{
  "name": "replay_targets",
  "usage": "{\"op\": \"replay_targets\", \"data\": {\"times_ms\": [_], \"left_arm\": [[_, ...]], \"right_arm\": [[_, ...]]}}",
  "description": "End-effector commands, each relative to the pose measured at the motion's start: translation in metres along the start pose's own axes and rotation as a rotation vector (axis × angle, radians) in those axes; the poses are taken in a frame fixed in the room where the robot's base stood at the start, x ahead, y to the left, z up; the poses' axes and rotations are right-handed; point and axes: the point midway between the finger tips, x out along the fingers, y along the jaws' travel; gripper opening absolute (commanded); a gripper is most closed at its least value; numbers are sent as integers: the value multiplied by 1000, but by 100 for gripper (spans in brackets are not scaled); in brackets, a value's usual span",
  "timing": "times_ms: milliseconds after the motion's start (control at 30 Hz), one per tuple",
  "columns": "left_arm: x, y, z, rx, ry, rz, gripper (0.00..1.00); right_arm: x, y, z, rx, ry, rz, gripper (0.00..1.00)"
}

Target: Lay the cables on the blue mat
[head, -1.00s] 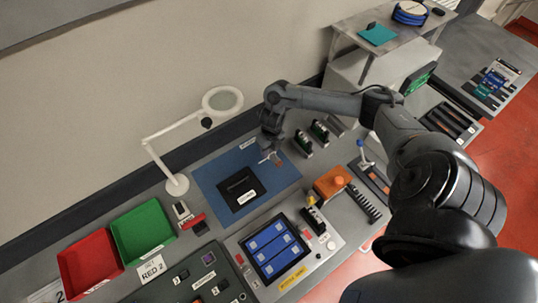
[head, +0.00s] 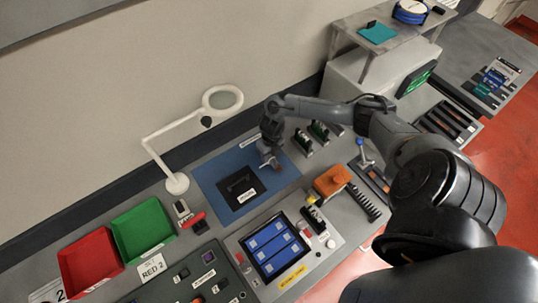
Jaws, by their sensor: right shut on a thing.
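The blue mat (head: 208,173) lies on the bench in front of the wall. A black square tray or pad (head: 232,200) with a white label rests on it. My right gripper (head: 268,160) points down over the right part of the mat, just right of the black pad. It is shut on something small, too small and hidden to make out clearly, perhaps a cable. A small orange-brown bit (head: 280,166) shows beside its fingertips. No other cable can be made out clearly. My left gripper is not in view.
A white magnifier lamp (head: 176,184) stands left of the mat. Red (head: 90,262) and green (head: 143,230) bins sit at the left. Upright black-green modules (head: 318,132) stand to the right. An orange block (head: 331,180) and a blue-celled panel (head: 272,247) are nearer.

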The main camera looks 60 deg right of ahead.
Motion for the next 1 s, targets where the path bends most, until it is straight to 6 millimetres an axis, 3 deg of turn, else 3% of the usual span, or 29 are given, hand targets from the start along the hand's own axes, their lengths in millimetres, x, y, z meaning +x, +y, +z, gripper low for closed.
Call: {"op": "replay_targets", "data": {"times_ms": [267,300,433,1000], "left_arm": [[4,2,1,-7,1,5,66],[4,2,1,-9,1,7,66],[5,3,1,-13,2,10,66],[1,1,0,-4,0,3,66]], "right_arm": [[5,0,0,1,-2,0,0],[6,-1,0,2,-1,-1,42],[7,-2,0,3,-1,-3,62],[5,-5,-2,3,2,-12,62]]}}
